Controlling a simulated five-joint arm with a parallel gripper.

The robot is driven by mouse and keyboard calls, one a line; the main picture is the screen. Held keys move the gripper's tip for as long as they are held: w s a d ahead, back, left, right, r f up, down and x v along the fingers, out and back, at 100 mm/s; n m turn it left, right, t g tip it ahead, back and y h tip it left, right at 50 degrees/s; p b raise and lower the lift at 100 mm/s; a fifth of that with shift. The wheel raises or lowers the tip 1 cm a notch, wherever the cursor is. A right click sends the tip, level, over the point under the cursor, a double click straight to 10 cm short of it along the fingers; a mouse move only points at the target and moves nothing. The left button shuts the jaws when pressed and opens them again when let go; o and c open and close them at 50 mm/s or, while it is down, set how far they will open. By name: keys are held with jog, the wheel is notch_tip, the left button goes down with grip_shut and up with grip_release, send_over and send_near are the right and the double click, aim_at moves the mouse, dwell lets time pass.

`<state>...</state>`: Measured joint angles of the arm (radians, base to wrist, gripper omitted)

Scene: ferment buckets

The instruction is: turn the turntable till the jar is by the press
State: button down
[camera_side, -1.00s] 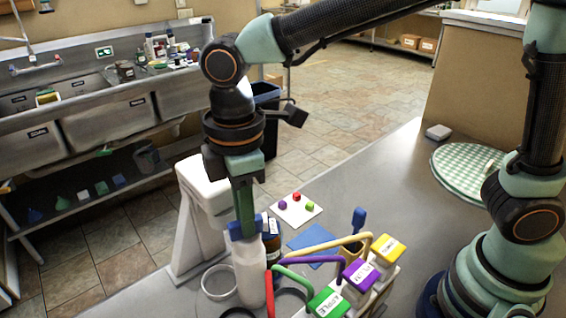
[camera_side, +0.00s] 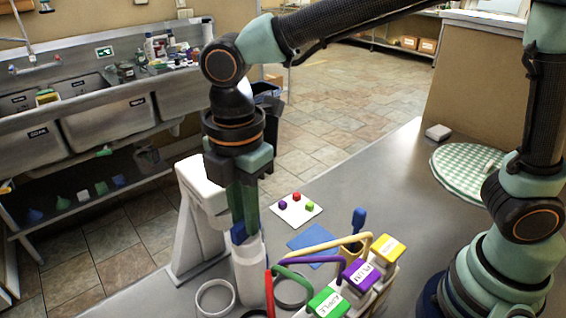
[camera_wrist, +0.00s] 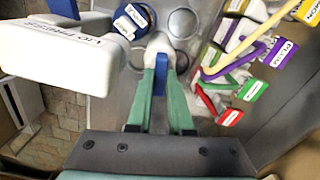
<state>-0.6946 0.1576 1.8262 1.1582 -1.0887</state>
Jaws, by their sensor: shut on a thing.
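My gripper (camera_side: 244,232) points straight down and is shut on a blue handle bar (camera_wrist: 159,88) atop the white post (camera_side: 250,276) of the turntable. In the wrist view my gripper (camera_wrist: 161,76) has one green finger on each side of the bar. The turntable shows as several round holders, including a white ring (camera_side: 215,297). The dark jar (camera_wrist: 131,22) with a white and blue lid stands at the top of the wrist view, close beside the white press (camera_wrist: 58,56), with a narrow gap in that view. In the side view I cannot see the jar. The press (camera_side: 203,215) stands behind-left of the post.
A rack with colour-labelled containers and curved handles (camera_side: 357,277) stands close right of the post. Behind it lie a blue mat (camera_side: 312,243) and a white card (camera_side: 295,209) with small cubes.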

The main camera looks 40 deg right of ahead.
jog(key=shift+r+n, duration=0.15)
jog(key=shift+n, duration=3.15)
jog(key=c, duration=0.8)
grip_release()
notch_tip(320, 180, up, 12)
